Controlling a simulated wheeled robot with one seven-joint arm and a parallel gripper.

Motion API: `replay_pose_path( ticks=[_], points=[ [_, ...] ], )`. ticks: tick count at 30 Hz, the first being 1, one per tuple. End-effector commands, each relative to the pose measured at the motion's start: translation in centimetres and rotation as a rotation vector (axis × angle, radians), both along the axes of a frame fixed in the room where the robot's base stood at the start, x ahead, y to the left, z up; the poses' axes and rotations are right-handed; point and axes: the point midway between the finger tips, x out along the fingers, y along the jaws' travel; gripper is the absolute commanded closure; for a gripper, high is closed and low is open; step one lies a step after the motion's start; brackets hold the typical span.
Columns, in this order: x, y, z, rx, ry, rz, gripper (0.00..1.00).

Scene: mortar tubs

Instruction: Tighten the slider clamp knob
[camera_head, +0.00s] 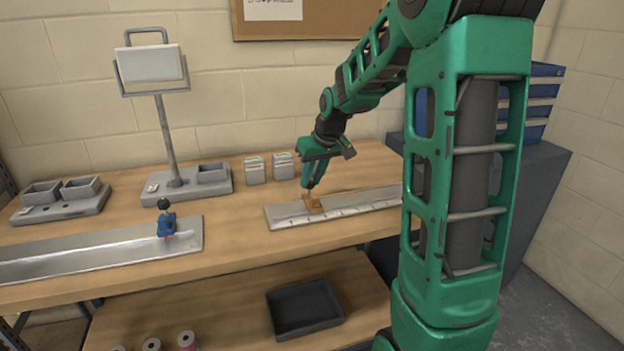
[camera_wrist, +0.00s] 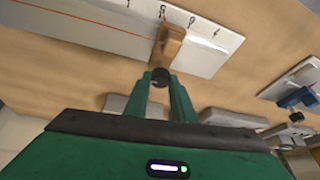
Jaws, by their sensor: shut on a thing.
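An orange-brown slider clamp (camera_head: 313,204) sits on a pale metal rail with tick marks (camera_head: 350,207), on the right half of the bench. In the wrist view the clamp (camera_wrist: 168,45) straddles the numbered rail (camera_wrist: 110,28), and its small black knob (camera_wrist: 160,75) is between my fingertips. My gripper (camera_head: 309,187) reaches down to the clamp from above and is shut on the knob. It also shows in the wrist view (camera_wrist: 160,80). In the head view the fingers hide the knob.
A blue slider with a black knob (camera_head: 166,221) stands on another rail (camera_head: 90,252) at the left. Two small boxes (camera_head: 268,168), a stand with a panel (camera_head: 165,120) and grey tubs (camera_head: 62,190) are behind. A dark tray (camera_head: 304,309) lies on the lower shelf.

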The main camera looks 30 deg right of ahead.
Motion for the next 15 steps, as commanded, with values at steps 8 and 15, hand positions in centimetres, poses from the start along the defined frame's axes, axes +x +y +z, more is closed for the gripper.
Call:
replay_pose_path(
  ticks=[8, 15],
  points=[
    [0.02, 0.05, 0.03, 0.0, -0.001, 0.0, 0.59],
    [-0.09, 0.02, 0.38, -0.001, -0.002, 0.0, 0.59]
  ],
)
